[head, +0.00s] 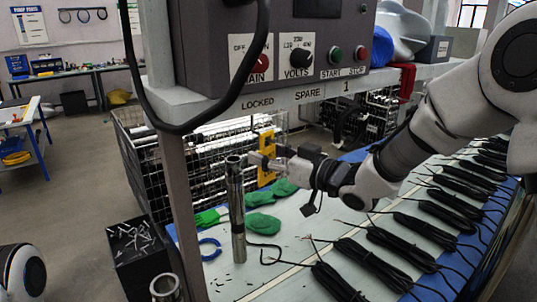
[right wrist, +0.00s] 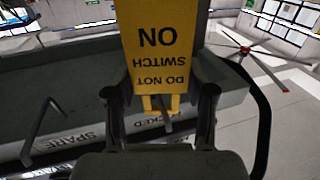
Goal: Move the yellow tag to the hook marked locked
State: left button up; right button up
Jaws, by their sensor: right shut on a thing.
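The yellow tag (head: 266,145) hangs upright below the shelf edge, under the LOCKED label (head: 257,103). My right gripper (head: 263,161) is shut on it. In the right wrist view the tag (right wrist: 158,45) appears upside down, reading "DO NOT SWITCH ON", with a finger at each side. The hook marked locked (right wrist: 164,114) shows at the tag's slotted end; I cannot tell whether it passes through the slot. The spare hook (right wrist: 40,130) is empty beside the SPARE label (right wrist: 91,136). My left gripper is out of view.
A steel pump tube (head: 236,210) stands upright close to my right gripper. The control box (head: 270,45) sits on the shelf above. Green gloves (head: 262,223) and coiled black cables (head: 400,247) lie on the bench. A wire basket (head: 140,170) stands behind.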

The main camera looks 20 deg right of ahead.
jog(key=o, duration=1.2)
jog(key=shift+o, duration=0.2)
jog(key=shift+s+d, duration=0.1)
jog(key=v, duration=1.1)
jog(key=shift+s+d, duration=0.25)
jog(key=shift+s, duration=0.05)
